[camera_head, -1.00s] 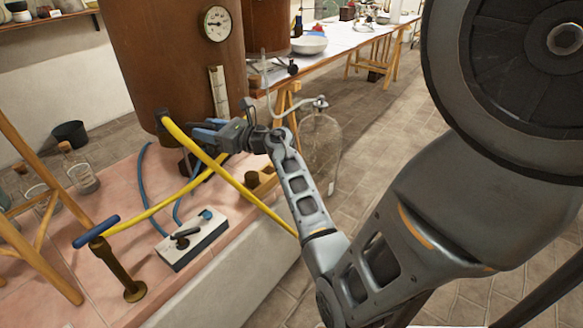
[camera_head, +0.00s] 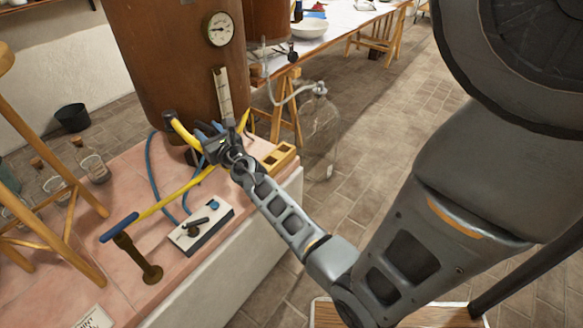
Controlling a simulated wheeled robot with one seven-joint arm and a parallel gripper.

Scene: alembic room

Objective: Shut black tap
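A black lever (camera_head: 199,222) lies on top of a small pale box on the pink tiled ledge, beside a blue knob (camera_head: 213,204). Another small black fitting (camera_head: 292,56) sits on the pipework right of the boiler. I cannot tell for certain which is the black tap. My gripper (camera_head: 208,130) is close to the base of the brown boiler (camera_head: 165,65), behind and above the box and apart from it.
A blue-handled post (camera_head: 136,255) stands on the ledge at front left. A glass bottle (camera_head: 319,130) is right of the ledge. A wooden stool (camera_head: 50,237) stands at the left. The tiled floor at right has room.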

